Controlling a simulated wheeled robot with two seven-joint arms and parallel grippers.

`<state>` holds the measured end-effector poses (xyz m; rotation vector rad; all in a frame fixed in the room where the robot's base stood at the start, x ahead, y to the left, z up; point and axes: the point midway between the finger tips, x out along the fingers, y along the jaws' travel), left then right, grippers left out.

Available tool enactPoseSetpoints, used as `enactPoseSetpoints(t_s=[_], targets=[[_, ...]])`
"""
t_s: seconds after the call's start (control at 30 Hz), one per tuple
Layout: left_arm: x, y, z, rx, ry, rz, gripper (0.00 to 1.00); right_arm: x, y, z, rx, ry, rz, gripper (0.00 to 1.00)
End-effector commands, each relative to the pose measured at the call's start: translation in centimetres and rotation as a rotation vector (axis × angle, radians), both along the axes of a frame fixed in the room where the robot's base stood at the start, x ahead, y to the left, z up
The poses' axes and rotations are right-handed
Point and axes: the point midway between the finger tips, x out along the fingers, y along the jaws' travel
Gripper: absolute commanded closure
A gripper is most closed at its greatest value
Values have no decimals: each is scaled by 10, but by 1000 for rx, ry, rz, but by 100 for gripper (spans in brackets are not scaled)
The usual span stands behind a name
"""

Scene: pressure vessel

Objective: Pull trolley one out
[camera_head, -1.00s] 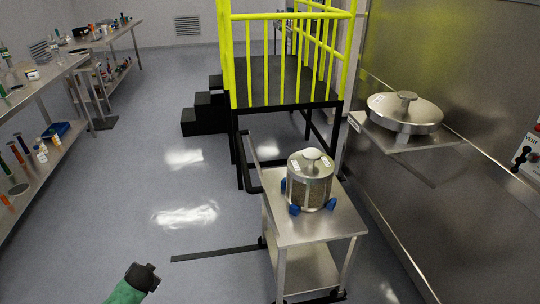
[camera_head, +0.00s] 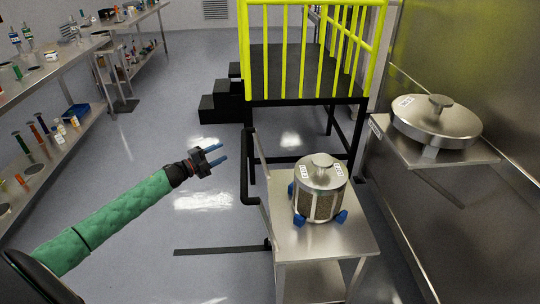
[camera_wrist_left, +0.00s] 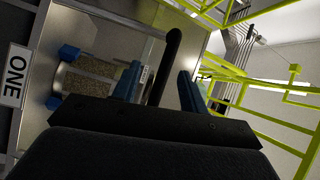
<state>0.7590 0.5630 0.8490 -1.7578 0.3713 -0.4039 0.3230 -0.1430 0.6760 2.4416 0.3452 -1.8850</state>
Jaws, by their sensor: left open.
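Trolley one (camera_head: 350,232) is a steel two-shelf cart standing on the floor at centre right. A label reading ONE (camera_wrist_left: 14,76) shows at the left edge of the left wrist view. The trolley's black handle (camera_head: 247,170) rises at its left end; it shows in the left wrist view (camera_wrist_left: 172,58) beyond the fingers, between them in the picture. My left gripper (camera_head: 222,153), with blue fingers, is open and empty, just left of the handle and apart from it. A lidded glass-and-steel vessel (camera_head: 320,187) with blue feet stands on the trolley top. My right gripper is out of view.
A yellow-railed platform (camera_head: 310,98) with black steps (camera_head: 222,105) stands behind the trolley. A steel wall shelf holding a round lid (camera_head: 437,122) is to the right. Lab benches (camera_head: 60,72) line the left. The floor (camera_head: 170,125) left of the trolley is clear.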

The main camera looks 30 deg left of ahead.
Motion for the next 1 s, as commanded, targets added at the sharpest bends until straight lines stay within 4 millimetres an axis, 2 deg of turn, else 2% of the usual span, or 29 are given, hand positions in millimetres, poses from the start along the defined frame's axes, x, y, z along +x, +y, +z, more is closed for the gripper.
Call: enactPoseSetpoints(t_s=[0.13, 0.3, 0.5, 0.67, 0.8, 1.0], targets=[[-24, -28, 5, 35, -83, -209, 57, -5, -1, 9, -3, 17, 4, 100], [-53, -55, 13, 54, -171, -409, 57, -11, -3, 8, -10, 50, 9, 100], [-71, -67, 19, 60, -226, -516, 57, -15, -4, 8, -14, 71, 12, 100], [-67, -75, 23, 68, -236, -519, 57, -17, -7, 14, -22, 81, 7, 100], [-57, -92, 28, 67, -237, -519, 57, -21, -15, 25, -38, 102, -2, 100], [-42, -116, 33, 67, -237, -518, 57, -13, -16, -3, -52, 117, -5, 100]])
